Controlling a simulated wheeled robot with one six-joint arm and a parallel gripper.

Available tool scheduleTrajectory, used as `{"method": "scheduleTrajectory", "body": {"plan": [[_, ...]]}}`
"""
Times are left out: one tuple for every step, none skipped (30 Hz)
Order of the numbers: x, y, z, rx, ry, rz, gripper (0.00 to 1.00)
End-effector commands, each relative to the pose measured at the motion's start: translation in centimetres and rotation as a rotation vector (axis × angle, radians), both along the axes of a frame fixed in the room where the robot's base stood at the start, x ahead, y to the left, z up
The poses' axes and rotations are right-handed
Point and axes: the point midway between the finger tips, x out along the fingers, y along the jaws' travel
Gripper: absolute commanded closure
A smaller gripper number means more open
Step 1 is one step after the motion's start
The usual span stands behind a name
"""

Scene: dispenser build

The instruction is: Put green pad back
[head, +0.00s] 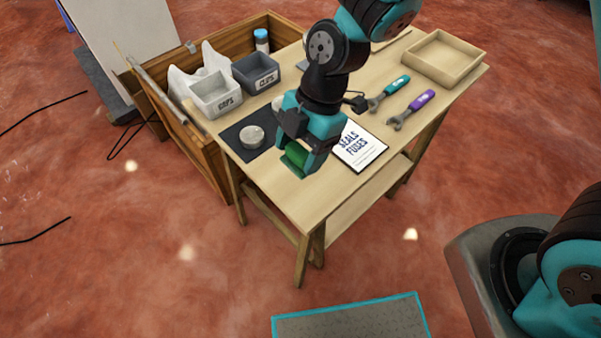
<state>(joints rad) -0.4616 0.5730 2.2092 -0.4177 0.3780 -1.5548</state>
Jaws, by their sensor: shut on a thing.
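My gripper (300,165) is above the near part of the wooden table (300,204), pointing down. It is shut on a green object, the green pad (296,155), which shows between the fingers. The fingers and wrist hide part of the pad. I cannot tell whether the pad touches the table. A dark mat (232,136) lies to the left of the gripper, with a round grey-white piece (252,137) on it. My arm covers part of the area behind the gripper.
A sheet reading "SEALS FUSES" (362,152) lies right of the gripper. Behind stand a white labelled bin (210,98) and a grey labelled bin (257,77). A teal-handled wrench (390,92), a purple-handled wrench (412,109) and an empty wooden tray (443,62) are at the right.

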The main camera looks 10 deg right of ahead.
Motion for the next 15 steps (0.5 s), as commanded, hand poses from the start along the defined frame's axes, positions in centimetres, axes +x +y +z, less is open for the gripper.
{"method": "scheduleTrajectory", "body": {"plan": [[-0.1, 0.0, -1.3, -0.002, 0.005, -0.001, 0.59], [-0.1, 0.0, -1.9, -0.001, 0.003, -0.001, 0.59], [-0.1, 0.0, -2.5, -0.001, 0.003, -0.001, 0.59], [0.0, 0.0, -2.9, 0.000, 0.002, 0.000, 0.59], [0.0, 0.0, -3.2, 0.001, 0.001, -0.001, 0.59], [0.0, 0.0, -3.5, 0.001, 0.001, -0.001, 0.59], [0.0, 0.0, -3.7, 0.001, 0.001, -0.001, 0.59], [0.0, 0.0, -3.9, 0.000, 0.000, -0.001, 0.59], [0.0, 0.0, -4.3, 0.000, 0.001, -0.002, 0.59], [0.0, 0.0, -4.7, -0.001, 0.001, -0.001, 0.59], [0.0, 0.0, -5.2, -0.002, 0.002, -0.002, 0.59], [0.0, 0.0, -5.9, -0.002, 0.002, -0.002, 0.59], [0.0, 0.0, -6.3, -0.001, 0.002, -0.001, 0.59], [0.0, 0.0, -6.7, -0.001, 0.002, -0.001, 0.59], [0.0, 0.0, -7.2, -0.001, 0.002, -0.001, 0.59]]}}
